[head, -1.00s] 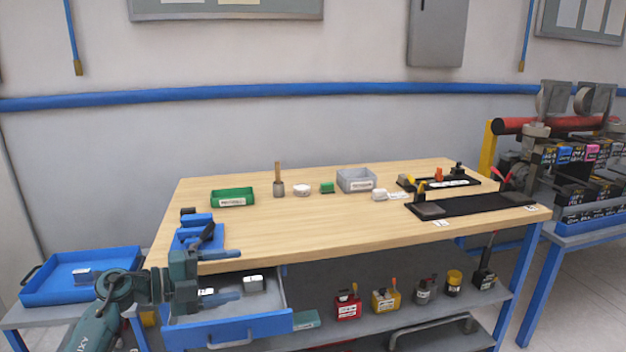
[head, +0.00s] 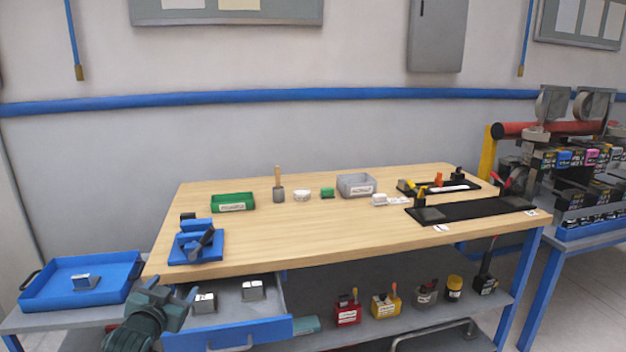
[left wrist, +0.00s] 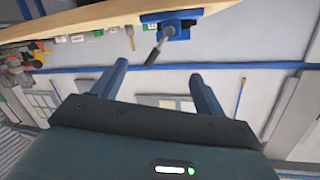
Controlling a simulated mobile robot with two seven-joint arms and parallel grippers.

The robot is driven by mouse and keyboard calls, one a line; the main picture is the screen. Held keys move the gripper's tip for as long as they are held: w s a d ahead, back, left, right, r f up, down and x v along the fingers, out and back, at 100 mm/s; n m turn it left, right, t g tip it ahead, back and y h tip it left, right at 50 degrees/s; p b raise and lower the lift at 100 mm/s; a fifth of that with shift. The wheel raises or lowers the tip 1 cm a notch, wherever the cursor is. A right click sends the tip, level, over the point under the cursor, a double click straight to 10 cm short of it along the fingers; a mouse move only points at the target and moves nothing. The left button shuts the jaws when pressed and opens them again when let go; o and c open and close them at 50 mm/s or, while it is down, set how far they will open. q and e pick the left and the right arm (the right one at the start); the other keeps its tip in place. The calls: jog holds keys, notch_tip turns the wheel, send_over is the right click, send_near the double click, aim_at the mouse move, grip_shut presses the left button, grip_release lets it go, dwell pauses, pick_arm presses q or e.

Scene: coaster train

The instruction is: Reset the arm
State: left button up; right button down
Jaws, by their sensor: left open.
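My left gripper (head: 177,298) is low at the left in the head view, in front of the left end of the open drawer and below the table's front edge. In the left wrist view its two blue fingers (left wrist: 157,84) stand wide apart with nothing between them. My right gripper is in neither view. The blue drawer (head: 240,330) under the workbench (head: 350,222) is pulled out, and two small metal blocks (head: 204,302) (head: 252,290) lie in it.
A blue fixture (head: 196,246) stands on the bench's left front corner. A green bin (head: 233,203), a grey bin (head: 356,185) and black mats stand farther back. The bench's middle is clear.

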pick_arm(q)
jog(key=s+d+f+g+h, duration=0.1)
jog(key=s+d+f+g, duration=0.1)
jog(key=s+d+f, duration=0.45)
jog(key=s+d+f+g+h, duration=0.1)
jog(key=s+d+f, duration=0.3)
jog(key=s+f, duration=0.55)
jog(key=s+d+g+h, duration=0.1)
jog(key=s+d, duration=0.2)
jog(key=s, duration=0.6)
jog(key=s+d+f+g+h, duration=0.1)
jog(key=s+d, duration=0.2)
jog(key=s, duration=0.6)
jog(key=shift+s+f, duration=0.3)
jog(key=shift+d, duration=0.1)
